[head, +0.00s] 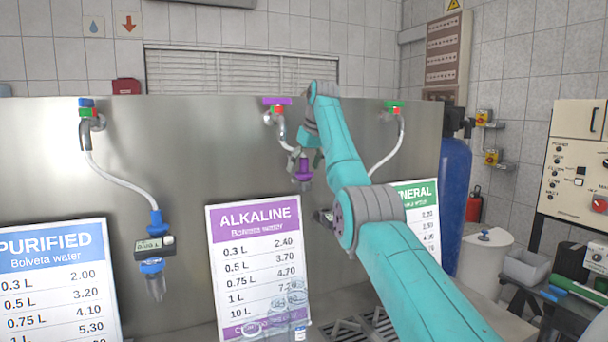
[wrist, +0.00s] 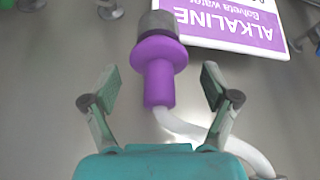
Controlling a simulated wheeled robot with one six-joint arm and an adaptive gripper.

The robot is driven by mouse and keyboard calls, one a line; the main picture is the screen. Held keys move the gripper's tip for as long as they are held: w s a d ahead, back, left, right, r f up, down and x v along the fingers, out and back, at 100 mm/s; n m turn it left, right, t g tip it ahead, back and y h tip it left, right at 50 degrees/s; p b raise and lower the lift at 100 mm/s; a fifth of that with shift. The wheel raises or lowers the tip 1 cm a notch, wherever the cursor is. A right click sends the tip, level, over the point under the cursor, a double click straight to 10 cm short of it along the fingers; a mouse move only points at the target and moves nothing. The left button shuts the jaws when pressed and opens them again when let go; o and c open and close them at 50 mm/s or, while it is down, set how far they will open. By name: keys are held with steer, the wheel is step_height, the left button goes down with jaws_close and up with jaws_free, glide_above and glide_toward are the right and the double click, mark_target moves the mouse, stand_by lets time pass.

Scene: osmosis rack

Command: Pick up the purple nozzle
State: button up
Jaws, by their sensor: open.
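The purple nozzle (head: 304,172) hangs from a white hose in front of the steel panel, just above and right of the ALKALINE sign. In the wrist view the purple nozzle (wrist: 158,68) has a wide collar and a dark grey cap, and lies upright in the picture between and beyond my fingertips. My gripper (wrist: 158,85) is open, one finger on each side of the nozzle's narrow end, with clear gaps and no contact visible. In the head view my gripper (head: 306,158) is at the nozzle, partly hidden by my arm.
The ALKALINE sign (head: 255,262) stands below the nozzle, with clear bottles (head: 290,305) before it. The white hose (wrist: 235,142) curves past my right finger. The blue nozzle (head: 153,225) hangs to the left. The steel panel (head: 180,160) is close behind.

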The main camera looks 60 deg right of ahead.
mark_target(302, 174)
steer(key=shift+x, duration=1.5)
steer(key=shift+s, duration=0.15)
steer(key=c, duration=1.2)
steer(key=shift+r, duration=0.1)
